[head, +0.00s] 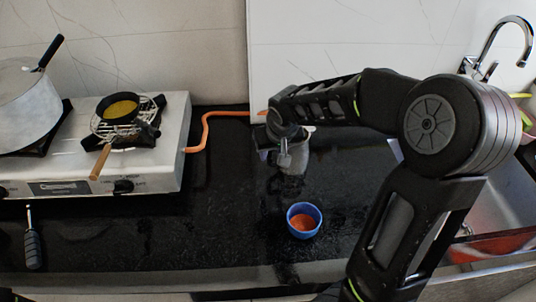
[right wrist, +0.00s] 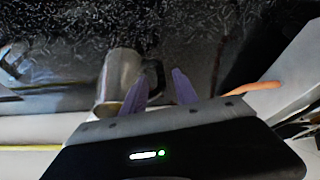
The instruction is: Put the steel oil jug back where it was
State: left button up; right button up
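The steel oil jug (head: 295,161) stands on the black counter, partly hidden behind my right gripper in the head view. In the right wrist view the jug (right wrist: 118,78) shows as a metal cylinder with a black handle (right wrist: 156,76). My right gripper (head: 283,150) is at the jug. Its two purple fingers (right wrist: 159,83) are spread apart, with the handle near or between their tips. No firm contact on the handle can be made out. My left gripper is not in view.
A blue bowl (head: 304,220) with orange-red contents stands in front of the jug. The white stove (head: 150,178) at left holds a small pan (head: 119,107) and a large pot (head: 25,105). An orange hose (head: 207,123) runs behind. The sink is at right.

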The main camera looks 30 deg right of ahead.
jog(key=v, duration=0.8)
jog(key=shift+f, duration=0.1)
dwell(0.3)
